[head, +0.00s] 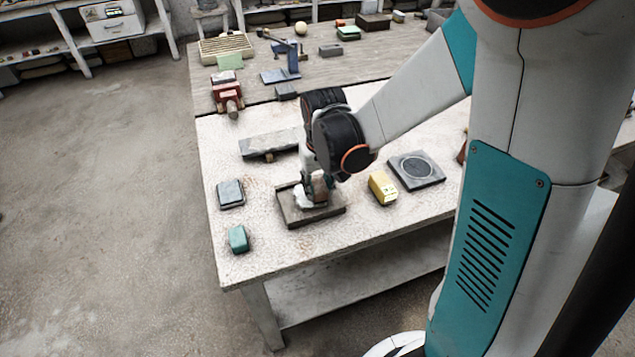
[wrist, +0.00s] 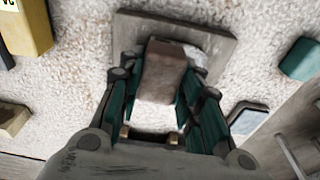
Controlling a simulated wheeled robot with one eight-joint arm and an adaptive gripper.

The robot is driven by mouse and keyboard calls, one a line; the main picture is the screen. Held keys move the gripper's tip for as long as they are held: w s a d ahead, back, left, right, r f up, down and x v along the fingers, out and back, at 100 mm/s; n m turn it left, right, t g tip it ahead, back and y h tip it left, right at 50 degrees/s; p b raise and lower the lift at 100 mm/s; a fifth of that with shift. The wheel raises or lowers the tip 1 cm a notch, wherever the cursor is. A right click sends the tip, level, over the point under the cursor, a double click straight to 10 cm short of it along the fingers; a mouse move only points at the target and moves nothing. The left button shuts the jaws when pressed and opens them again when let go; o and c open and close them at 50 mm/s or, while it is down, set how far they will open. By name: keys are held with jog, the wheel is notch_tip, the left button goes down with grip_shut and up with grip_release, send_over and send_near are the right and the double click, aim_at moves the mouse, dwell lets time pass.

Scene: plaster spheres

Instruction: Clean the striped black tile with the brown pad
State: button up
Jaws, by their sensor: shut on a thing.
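My gripper (head: 314,194) is shut on a brown pad (wrist: 165,70), a small block between the two fingers in the wrist view. The pad (head: 320,187) is partly hidden by the fingers in the head view. Right below is a dark grey square tile (head: 331,212), which also shows in the wrist view (wrist: 215,38) with a whitish patch beside the pad. I cannot tell whether the pad touches it, and no stripes are clear on it. Another dark tile (head: 417,169), with a ring mark, lies to the right.
A yellow block (head: 383,188) lies right of the gripper. A blue-grey block (head: 230,193) and a green block (head: 238,239) lie to the left. A long grey slab (head: 268,145) lies behind. The table's front edge (head: 330,254) is near; a second table (head: 345,65) behind holds tools.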

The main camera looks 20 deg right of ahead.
aim_at(305, 196)
jog(key=shift+a, duration=0.15)
jog(key=shift+a+f, duration=0.2)
jog(key=shift+a, duration=1.2)
jog(key=shift+f+b, duration=0.65)
jog(key=shift+b, duration=0.15)
jog(key=shift+s, duration=0.85)
jog(key=shift+w+r, duration=0.1)
jog(key=shift+w, duration=1.75)
jog(key=shift+s, duration=0.15)
